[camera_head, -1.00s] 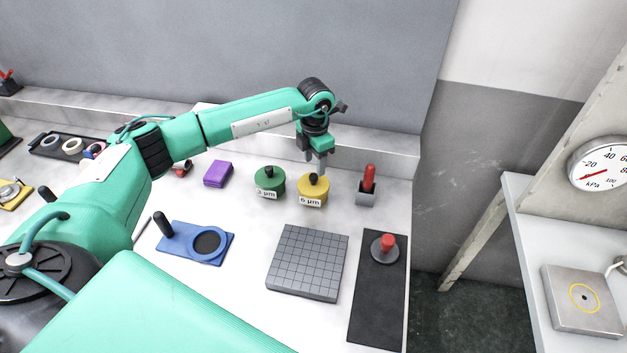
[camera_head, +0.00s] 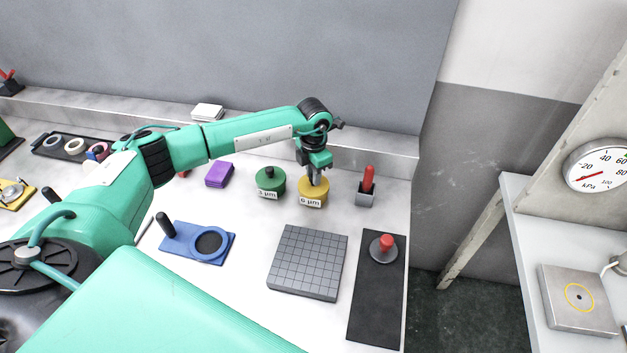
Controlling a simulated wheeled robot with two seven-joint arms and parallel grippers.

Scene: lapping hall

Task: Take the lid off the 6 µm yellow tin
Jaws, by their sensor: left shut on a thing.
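The yellow tin (camera_head: 312,195) stands upright on the white bench, with a "6 µm" label on its front. Its lid (camera_head: 304,184) is on it, and the lid's black knob is mostly hidden by the fingers. My left gripper (camera_head: 315,181) comes down from above and is shut on the lid's knob. My right gripper is not in view.
A green tin (camera_head: 270,182) stands close to the left of the yellow tin. A grey holder with a red-handled tool (camera_head: 367,187) stands to its right. In front lie a grey grooved plate (camera_head: 307,262) and a black mat (camera_head: 376,305) with a red-knobbed disc.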

